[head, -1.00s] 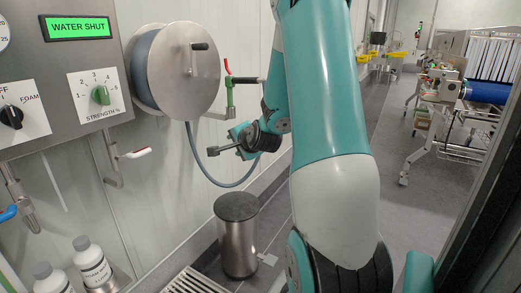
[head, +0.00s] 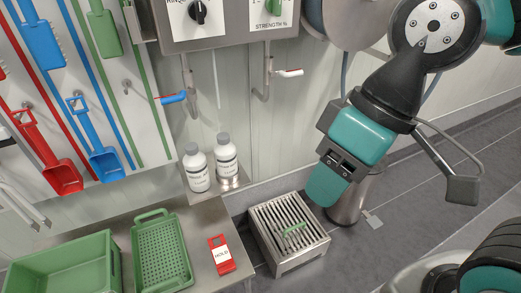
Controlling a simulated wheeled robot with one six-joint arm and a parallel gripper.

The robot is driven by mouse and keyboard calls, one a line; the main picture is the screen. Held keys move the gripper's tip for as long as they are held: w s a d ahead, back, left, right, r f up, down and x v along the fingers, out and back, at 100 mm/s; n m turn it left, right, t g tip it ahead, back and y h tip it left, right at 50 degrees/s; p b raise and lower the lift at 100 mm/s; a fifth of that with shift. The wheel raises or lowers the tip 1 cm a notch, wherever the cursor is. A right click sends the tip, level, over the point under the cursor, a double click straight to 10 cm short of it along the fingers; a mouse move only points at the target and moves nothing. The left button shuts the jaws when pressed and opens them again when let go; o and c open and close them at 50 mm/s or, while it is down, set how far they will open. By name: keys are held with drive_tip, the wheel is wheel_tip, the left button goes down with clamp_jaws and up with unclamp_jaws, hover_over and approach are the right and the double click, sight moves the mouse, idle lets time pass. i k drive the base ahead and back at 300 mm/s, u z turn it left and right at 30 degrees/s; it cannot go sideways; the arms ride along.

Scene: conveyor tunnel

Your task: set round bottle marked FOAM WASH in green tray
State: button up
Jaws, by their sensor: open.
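A shallow green tray (head: 137,262) with a perforated floor and a raised handle lies on the bench in front. It looks empty. A deeper green bin (head: 102,243) is left of it, cut by the frame edge. My gripper (head: 397,152) is open and empty, in the air to the right of the bottles.
A red HOLD tag (head: 221,267) lies right of the perforated tray. A slatted metal grate box (head: 262,235) stands beyond the bench's right end, with a steel bin (head: 347,208) behind it.

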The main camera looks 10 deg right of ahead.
sight(161, 258)
drive_tip(key=z, duration=2.1)
drive_tip(key=i, duration=1.8)
drive_tip(key=u, duration=3.35)
